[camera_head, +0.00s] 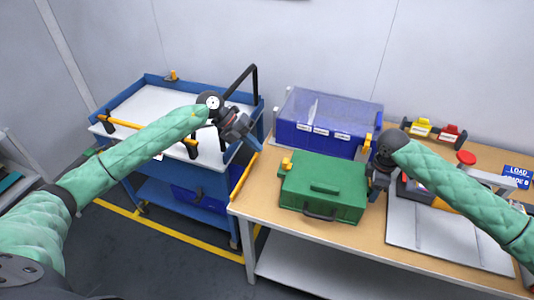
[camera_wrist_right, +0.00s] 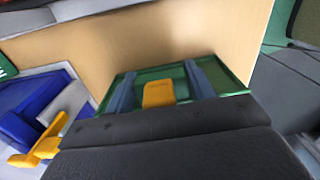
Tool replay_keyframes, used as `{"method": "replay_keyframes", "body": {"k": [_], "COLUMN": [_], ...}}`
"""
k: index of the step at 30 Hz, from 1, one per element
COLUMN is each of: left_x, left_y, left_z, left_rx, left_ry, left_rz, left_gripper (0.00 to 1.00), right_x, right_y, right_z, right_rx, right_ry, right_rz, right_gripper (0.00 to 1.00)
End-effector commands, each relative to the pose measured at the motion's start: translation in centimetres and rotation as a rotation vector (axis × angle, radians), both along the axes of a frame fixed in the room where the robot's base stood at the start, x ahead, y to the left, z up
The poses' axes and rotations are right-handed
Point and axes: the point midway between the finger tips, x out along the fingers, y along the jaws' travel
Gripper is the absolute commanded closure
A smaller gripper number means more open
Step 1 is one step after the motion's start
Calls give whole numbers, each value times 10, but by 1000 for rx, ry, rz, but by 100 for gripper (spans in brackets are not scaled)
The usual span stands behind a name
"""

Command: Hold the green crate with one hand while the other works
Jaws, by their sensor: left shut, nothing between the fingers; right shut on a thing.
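The green crate (camera_head: 322,186) has its lid shut and sits on the wooden table in the head view. A yellow latch (camera_head: 287,163) is on its left end. My right gripper (camera_head: 374,188) is at the crate's right end and shut on it. In the right wrist view its two blue-grey fingers stand apart at the green crate edge (camera_wrist_right: 222,76), with a yellow tab (camera_wrist_right: 158,93) between them. The exact contact is hidden. My left gripper (camera_head: 250,140) is shut and empty, in the air near the blue cart's right edge, apart from the crate.
A blue bin (camera_head: 318,134) with a clear lid and labels stands behind the crate. The blue cart (camera_head: 150,102) with a white top is at the left. Yellow and red items (camera_head: 440,131) and a red button (camera_head: 466,157) are at the right. A grey panel (camera_head: 425,236) lies at the front right.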

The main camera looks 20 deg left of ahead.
Motion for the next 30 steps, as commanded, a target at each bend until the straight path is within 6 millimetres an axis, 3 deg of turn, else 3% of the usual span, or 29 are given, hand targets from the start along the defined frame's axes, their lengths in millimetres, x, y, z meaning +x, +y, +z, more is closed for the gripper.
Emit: {"method": "replay_keyframes", "body": {"k": [10,26,27,30], "left_x": [0,0,0,0], "left_y": [36,41,41,41], "left_z": [33,38,38,38], "left_rx": [0,0,0,0], "left_ry": [0,0,0,0], "left_rz": [0,0,0,0], "left_gripper": [100,100,100,100], "right_x": [0,0,0,0], "right_y": [0,-1,-1,-1], "right_z": [0,0,0,0], "right_rx": [0,0,0,0], "right_ry": [0,0,0,0], "right_rz": [-1,-1,-1,-1], "right_gripper": [83,83,38,20]}}
